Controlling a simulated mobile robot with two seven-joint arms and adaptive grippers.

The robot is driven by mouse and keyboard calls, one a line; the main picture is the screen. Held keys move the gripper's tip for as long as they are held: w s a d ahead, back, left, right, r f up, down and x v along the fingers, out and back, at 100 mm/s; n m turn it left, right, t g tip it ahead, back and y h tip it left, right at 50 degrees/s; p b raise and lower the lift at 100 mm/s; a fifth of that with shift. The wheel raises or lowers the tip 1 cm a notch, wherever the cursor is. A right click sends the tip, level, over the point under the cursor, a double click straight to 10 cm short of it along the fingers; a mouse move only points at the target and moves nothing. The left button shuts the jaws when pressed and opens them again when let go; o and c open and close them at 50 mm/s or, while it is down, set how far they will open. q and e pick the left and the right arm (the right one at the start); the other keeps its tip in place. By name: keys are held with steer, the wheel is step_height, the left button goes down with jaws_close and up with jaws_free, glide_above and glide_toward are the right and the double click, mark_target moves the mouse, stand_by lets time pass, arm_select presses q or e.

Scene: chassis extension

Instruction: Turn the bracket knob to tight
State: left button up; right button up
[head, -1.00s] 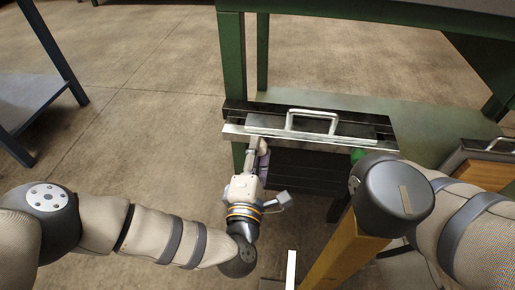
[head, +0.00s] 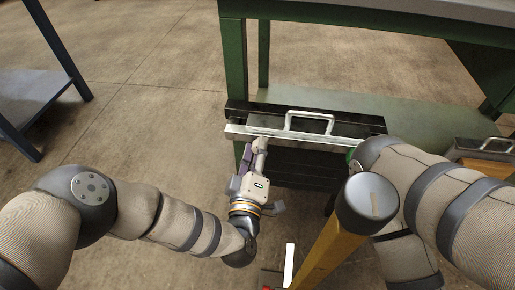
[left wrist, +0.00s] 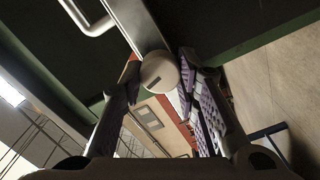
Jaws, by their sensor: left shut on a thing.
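The bracket knob (left wrist: 160,72) is a pale round disc with a dark mark on its face, at the end of a metal rail in the left wrist view. My left gripper (left wrist: 158,88) is shut on it, with a purple-padded finger on each side. In the head view, my left gripper (head: 255,150) reaches up to the underside of the silver-edged chassis panel (head: 345,143), near its left end.
The panel carries a silver handle (head: 309,116) and sits at a green bench frame (head: 235,65). A second handled unit (head: 485,147) is at the right edge. A dark blue table (head: 35,95) stands at the far left. The floor between is clear.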

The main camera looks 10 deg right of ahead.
arm_select(q)
steer(key=shift+w+a+r, duration=0.1)
stand_by(0.3)
steer(key=o, duration=1.2)
steer(key=shift+c, duration=0.2)
steer(key=v, duration=1.2)
